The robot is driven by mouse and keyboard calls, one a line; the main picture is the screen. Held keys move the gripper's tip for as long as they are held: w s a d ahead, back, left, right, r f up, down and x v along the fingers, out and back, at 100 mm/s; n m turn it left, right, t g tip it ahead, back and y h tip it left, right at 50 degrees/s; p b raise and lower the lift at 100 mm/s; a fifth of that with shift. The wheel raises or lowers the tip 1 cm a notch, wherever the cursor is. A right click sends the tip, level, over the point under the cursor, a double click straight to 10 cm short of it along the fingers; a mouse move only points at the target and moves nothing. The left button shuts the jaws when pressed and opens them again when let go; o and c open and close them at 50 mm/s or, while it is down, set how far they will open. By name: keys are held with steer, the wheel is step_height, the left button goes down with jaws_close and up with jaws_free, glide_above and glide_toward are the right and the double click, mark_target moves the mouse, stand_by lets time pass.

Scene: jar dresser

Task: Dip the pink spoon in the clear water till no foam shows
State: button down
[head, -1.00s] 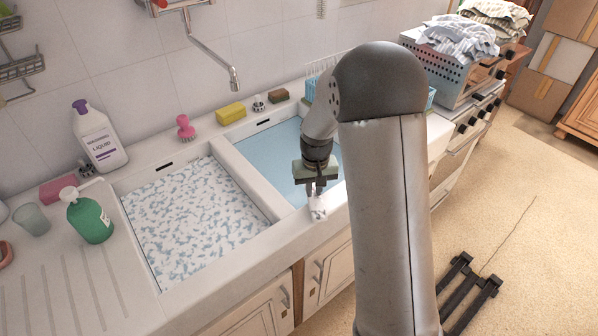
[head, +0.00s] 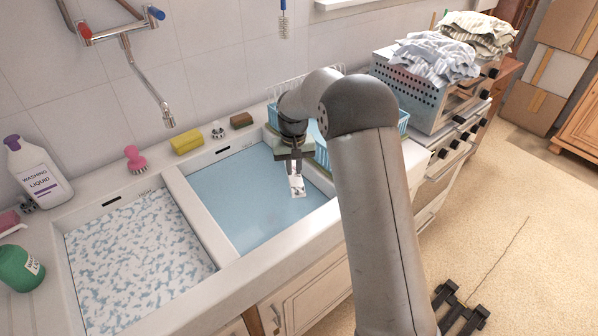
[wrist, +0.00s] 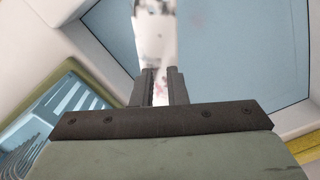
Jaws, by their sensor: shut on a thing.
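My gripper (head: 296,171) is shut on the spoon (head: 298,187), which points downward and looks mostly white with foam. In the wrist view the spoon (wrist: 155,40) stands between the fingers (wrist: 160,88), white with small pinkish and dark spots. The clear water (head: 245,205) fills the right basin as a plain blue surface. The spoon is over the right part of this water. I cannot tell whether its lower end touches the surface. The foamy water (head: 135,260) fills the left basin, with white flecks all over it.
A white divider (head: 200,215) separates the basins. A blue rack (head: 320,150) stands at the right end, close behind my gripper. A yellow sponge (head: 187,141), a brown block (head: 241,120) and a pink brush (head: 135,160) line the back ledge. A tap spout (head: 163,105) hangs above the ledge.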

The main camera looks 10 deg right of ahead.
steer(key=shift+f+b, duration=4.55)
steer(key=shift+f, duration=4.45)
step_height(320, 180, up, 19)
steer(key=p, duration=1)
steer(key=shift+s+f, duration=0.1)
steer(key=shift+f, duration=0.05)
